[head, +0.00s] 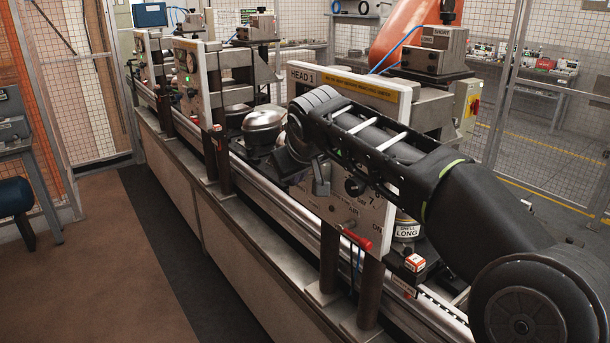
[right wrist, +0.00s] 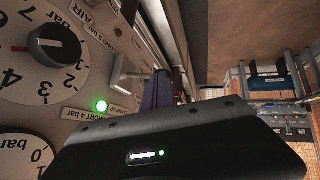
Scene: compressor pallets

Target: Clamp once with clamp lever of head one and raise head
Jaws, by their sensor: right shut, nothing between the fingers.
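The head one panel (head: 345,205) is a pale upright plate with a HEAD 1 label, partly covered by my right arm. A small grey lever (head: 320,182) stands out from its left part; I cannot read whether its label says clamp. In the right wrist view the dark fingers (right wrist: 157,92) are together and empty. My left gripper is not in view.
A red-handled lever (head: 356,239) juts from the panel's lower edge. Pressure dials (right wrist: 56,44) and a lit green lamp (right wrist: 101,106) sit near my wrist. A rounded metal compressor (head: 263,127) stands on the line to the left. The floor (head: 150,250) in front is clear.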

